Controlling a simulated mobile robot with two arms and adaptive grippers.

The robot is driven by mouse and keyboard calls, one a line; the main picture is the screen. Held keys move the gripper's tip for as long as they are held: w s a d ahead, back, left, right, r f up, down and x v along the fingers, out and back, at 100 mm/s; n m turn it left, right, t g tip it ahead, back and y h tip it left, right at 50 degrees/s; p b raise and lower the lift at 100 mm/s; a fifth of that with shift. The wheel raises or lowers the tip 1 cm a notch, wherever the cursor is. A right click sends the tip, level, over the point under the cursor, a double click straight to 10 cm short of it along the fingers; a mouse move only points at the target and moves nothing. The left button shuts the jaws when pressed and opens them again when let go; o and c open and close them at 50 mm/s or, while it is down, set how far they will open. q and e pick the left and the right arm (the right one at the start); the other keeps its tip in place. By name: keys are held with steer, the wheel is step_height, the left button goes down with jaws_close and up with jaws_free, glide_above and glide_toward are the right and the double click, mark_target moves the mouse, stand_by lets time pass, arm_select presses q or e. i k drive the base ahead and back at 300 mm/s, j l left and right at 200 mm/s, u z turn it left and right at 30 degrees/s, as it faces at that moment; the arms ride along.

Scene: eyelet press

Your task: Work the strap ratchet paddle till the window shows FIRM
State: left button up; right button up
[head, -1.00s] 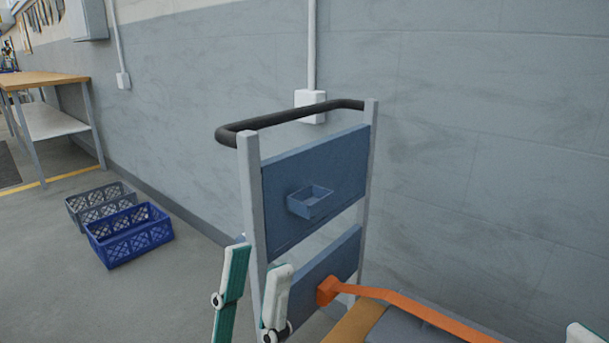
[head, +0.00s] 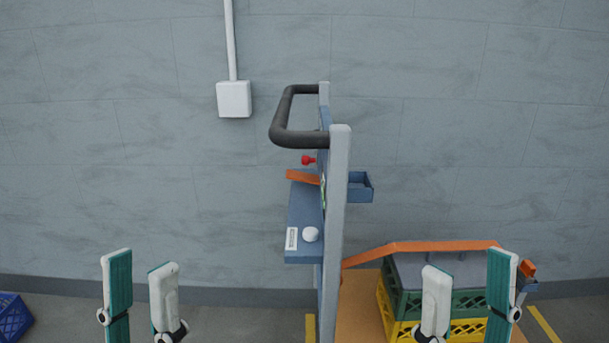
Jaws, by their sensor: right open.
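An orange strap (head: 430,247) runs over the grey top (head: 420,270) of the crate load on the cart and slopes down towards the cart's upright. A small orange piece (head: 528,269) shows at the load's right end, partly behind my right gripper. A flat orange part (head: 302,177) juts from the panel's left side, above a blue ledge (head: 303,213). I cannot tell which orange part is the paddle, and no readable FIRM window shows. My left gripper (head: 139,257) is open and empty, left of the cart. My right gripper (head: 468,259) is open in front of the load, apparently holding nothing.
The cart's grey upright (head: 338,230) and black handle (head: 298,137) stand mid-view. The ledge carries a white knob (head: 310,234) and a label (head: 291,238); a red knob (head: 308,160) sits above. Green (head: 455,303) and yellow (head: 387,310) crates are right. A blue crate (head: 12,316) is far left.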

mark_target(306, 177)
steer(key=j+z, duration=0.2)
steer(key=z, duration=0.2)
steer(key=i+j+z, duration=0.1)
steer(key=j+z, duration=0.15)
steer(key=z, duration=0.15)
steer(key=j+z, duration=0.2)
steer(key=z, duration=0.2)
steer(key=k+j+z, duration=0.1)
steer(key=j, duration=0.7)
steer(key=k+j+z, duration=0.15)
steer(key=j, duration=0.25)
steer(key=k+j, duration=0.1)
steer(key=j, duration=0.3)
steer(key=k, duration=0.5)
steer(key=j+z, duration=0.05)
